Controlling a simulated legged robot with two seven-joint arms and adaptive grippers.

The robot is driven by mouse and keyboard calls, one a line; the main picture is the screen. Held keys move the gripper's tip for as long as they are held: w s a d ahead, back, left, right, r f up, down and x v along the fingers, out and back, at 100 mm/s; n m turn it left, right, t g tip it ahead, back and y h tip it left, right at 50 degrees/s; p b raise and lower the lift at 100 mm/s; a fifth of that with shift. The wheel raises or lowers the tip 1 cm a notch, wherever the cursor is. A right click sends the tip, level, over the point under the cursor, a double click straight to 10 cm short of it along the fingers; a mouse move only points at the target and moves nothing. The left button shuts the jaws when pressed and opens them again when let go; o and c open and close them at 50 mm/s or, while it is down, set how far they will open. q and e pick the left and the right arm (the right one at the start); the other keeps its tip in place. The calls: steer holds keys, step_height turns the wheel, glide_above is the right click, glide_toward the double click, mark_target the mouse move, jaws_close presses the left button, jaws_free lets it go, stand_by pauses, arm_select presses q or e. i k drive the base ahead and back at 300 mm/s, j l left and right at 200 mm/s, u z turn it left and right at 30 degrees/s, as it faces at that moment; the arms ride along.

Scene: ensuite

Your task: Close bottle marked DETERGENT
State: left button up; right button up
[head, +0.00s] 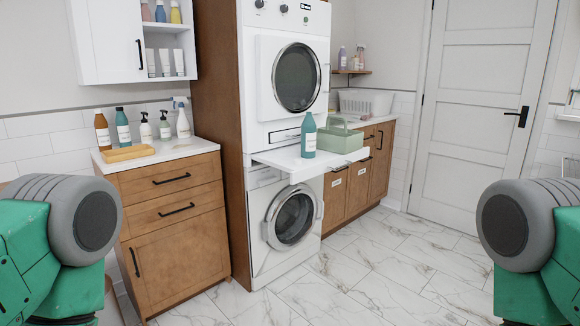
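A teal bottle (308,138) with a white label stands upright on the white pull-out shelf (283,160) between the two stacked machines. Its label is too small to read, and I cannot tell whether a cap is on its narrow top. A second teal bottle (123,130) with a white label stands on the left counter among other bottles; its label is also unreadable. No separate cap can be made out. Only green and grey parts of my arms show at the left and right edges. Neither gripper is in view.
A pale green caddy (340,139) stands just right of the shelf's bottle. The left counter (160,157) holds several bottles and a wooden tray (129,153). A white basket (365,103) sits on the right counter. The marble floor (370,275) ahead is clear.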

mark_target(308, 126)
steer(key=i+l+u, duration=0.25)
steer(key=i, duration=0.55)
steer(key=i+l+u, duration=0.25)
steer(key=i+l, duration=0.35)
steer(key=i, duration=0.15)
steer(key=i+l+u, duration=0.3)
steer(key=i+l, duration=0.3)
steer(key=i, duration=0.15)
